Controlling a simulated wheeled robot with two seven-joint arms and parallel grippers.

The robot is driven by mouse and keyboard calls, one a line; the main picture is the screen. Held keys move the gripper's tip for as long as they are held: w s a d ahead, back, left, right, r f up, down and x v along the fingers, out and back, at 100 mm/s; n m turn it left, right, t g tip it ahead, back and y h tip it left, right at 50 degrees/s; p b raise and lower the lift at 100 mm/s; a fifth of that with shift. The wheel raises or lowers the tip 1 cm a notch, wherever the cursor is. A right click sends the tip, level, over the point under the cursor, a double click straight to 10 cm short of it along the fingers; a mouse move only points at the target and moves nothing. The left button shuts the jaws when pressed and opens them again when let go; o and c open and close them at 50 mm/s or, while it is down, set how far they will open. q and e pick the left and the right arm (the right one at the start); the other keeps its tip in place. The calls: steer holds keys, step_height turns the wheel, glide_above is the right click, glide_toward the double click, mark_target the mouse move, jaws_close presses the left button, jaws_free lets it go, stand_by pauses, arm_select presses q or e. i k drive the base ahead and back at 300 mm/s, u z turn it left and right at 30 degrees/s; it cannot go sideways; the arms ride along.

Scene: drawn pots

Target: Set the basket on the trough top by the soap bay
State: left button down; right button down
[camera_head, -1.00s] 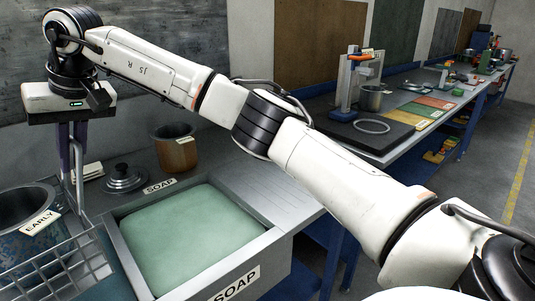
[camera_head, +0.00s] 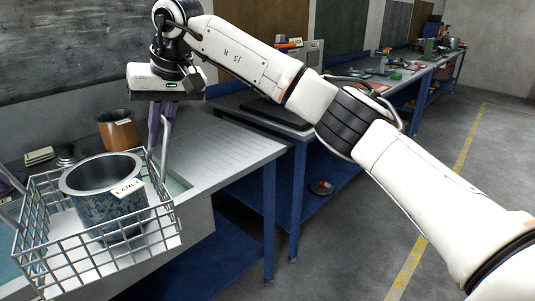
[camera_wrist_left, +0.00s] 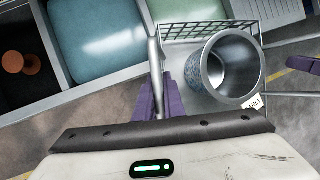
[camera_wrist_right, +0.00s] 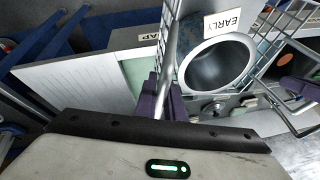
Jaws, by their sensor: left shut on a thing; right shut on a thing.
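The grey wire basket (camera_head: 62,225) holds a blue speckled pot (camera_head: 100,208) with an EARLY tag. In the head view it covers most of the soap bay (camera_head: 178,186), whose green shows past its right side; any gap beneath is hard to judge. My right gripper (camera_head: 160,118) is shut on the basket's right handle, also seen in the right wrist view (camera_wrist_right: 168,50). The ribbed grey trough top (camera_head: 215,155) is bare, right of the soap bay.
A blue-framed bench (camera_head: 300,170) stands beyond the trough's right end. Open floor (camera_head: 345,235) lies to the right.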

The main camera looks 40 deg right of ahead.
mark_target(215, 146)
steer(key=z, duration=0.2)
steer(key=k, duration=0.45)
steer(key=z, duration=0.95)
steer(key=i, duration=0.7)
steer(key=z, duration=0.6)
steer(key=i, duration=0.8)
steer(key=u, duration=0.9)
steer(key=i, duration=0.7)
steer(key=u, duration=0.75)
